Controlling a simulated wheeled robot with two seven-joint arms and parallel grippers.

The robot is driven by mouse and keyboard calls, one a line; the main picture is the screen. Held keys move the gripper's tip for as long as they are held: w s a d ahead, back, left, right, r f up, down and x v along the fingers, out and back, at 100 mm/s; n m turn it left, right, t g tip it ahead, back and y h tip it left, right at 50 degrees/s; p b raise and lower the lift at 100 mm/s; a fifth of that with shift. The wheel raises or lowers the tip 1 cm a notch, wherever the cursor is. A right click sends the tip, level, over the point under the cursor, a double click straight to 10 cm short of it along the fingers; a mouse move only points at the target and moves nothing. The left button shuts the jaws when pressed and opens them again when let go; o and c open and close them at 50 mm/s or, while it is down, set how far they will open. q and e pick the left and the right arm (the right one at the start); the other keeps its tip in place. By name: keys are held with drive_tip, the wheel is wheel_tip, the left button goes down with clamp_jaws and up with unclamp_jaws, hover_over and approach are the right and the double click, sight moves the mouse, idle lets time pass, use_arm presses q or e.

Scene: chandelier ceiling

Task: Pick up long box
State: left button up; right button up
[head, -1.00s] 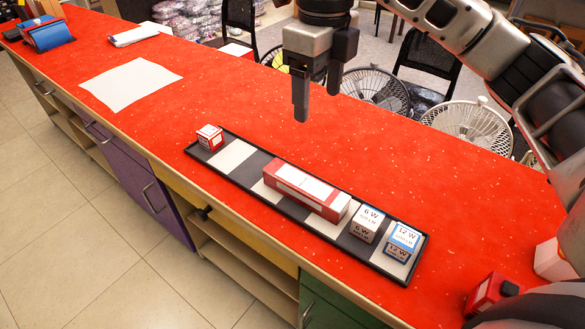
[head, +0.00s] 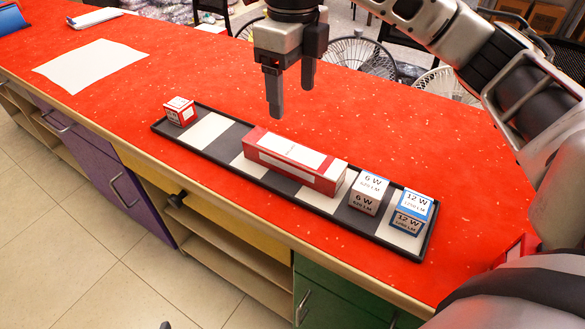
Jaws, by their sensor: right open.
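The long box (head: 295,160) is red and white and lies lengthwise on a black tray with white patches (head: 212,152) on the red counter. My right gripper (head: 291,92) hangs above the counter behind the long box, pointing down. Its fingers are apart with nothing between them, and it is clear of the box. My left gripper is not in view.
On the tray, a small red and white box (head: 180,111) stands at the left end. A 6 W box (head: 369,193) and a blue and white 12 W box (head: 412,212) stand at the right. A white sheet (head: 92,66) lies at the left. The counter behind the tray is clear.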

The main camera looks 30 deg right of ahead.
sight(292, 150)
wheel_tip(292, 150, down, 10)
drive_tip(key=shift+w+d+f, duration=0.1)
drive_tip(key=shift+w+f, duration=0.1)
drive_tip(key=shift+f, duration=1.15)
drive_tip(key=shift+w+d+f, duration=0.1)
drive_tip(key=shift+w+f, duration=0.1)
drive_tip(key=shift+f, duration=1.1)
drive_tip(key=c, duration=1.2)
drive_tip(key=shift+r, duration=0.1)
drive_tip(key=shift+c, duration=1.1)
